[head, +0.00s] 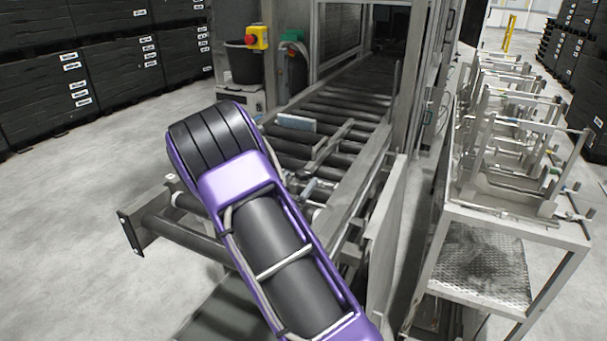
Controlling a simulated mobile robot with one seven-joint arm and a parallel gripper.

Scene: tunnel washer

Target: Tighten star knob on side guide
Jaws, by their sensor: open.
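A metal side guide rail (333,141) runs at a slant over the dark rollers of the conveyor (345,110). Small light-grey fittings (309,188) show at its near end, just right of my purple and black arm. I cannot make out the star knob; it is too small to tell or hidden behind my arm. My arm reaches from the bottom of the head view up over the near end of the conveyor. My gripper is not visible; the arm's upper end covers that area.
A pale flat block (296,123) lies on the rollers. A yellow box with a red emergency button (257,37) stands left of the conveyor. A metal rack cart (520,215) stands on the right. Black crates (110,70) are stacked at left. The floor at left is clear.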

